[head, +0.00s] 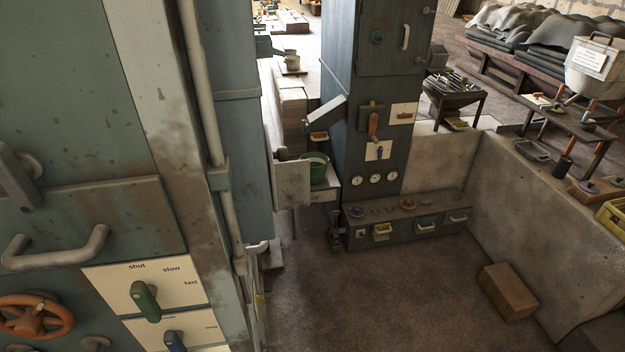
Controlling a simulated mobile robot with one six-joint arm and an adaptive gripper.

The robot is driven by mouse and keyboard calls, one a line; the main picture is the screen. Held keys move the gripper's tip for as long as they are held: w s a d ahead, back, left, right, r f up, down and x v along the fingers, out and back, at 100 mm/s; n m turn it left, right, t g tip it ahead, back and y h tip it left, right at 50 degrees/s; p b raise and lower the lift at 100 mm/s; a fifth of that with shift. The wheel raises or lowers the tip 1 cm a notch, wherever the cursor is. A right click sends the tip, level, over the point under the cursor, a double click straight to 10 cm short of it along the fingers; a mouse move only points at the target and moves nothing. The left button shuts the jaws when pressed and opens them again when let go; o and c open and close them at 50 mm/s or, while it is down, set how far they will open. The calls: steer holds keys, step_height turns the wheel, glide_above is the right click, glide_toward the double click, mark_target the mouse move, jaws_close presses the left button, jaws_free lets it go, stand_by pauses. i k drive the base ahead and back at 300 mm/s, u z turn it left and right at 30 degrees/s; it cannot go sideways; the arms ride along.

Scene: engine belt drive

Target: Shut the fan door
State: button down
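No part in view is labelled as the fan door, and I cannot tell which one it is. On the near left, a worn green cabinet (80,110) carries a curved bar handle (55,248). Below it is a plate (185,285) marked "shut", "slow" and "fast", with a green knob (146,301) pointing up and left toward "shut". A blue knob (175,341) sits on a plate below, partly cut off. A dark blue-grey cabinet (345,90) stands further back, with an upper door (398,38) that looks closed and has a pale handle (406,37). My gripper is not in view.
An orange handwheel (36,317) is at lower left. A pale panel (291,185) juts out beside a green bucket (316,166). A low concrete wall (545,215) bounds the right side, with a brown box (508,291) before it. The floor (380,295) between is clear.

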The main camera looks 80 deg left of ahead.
mark_target(292, 177)
steer(key=u, duration=1.85)
steer(key=i, duration=1)
steer(key=u, duration=0.05)
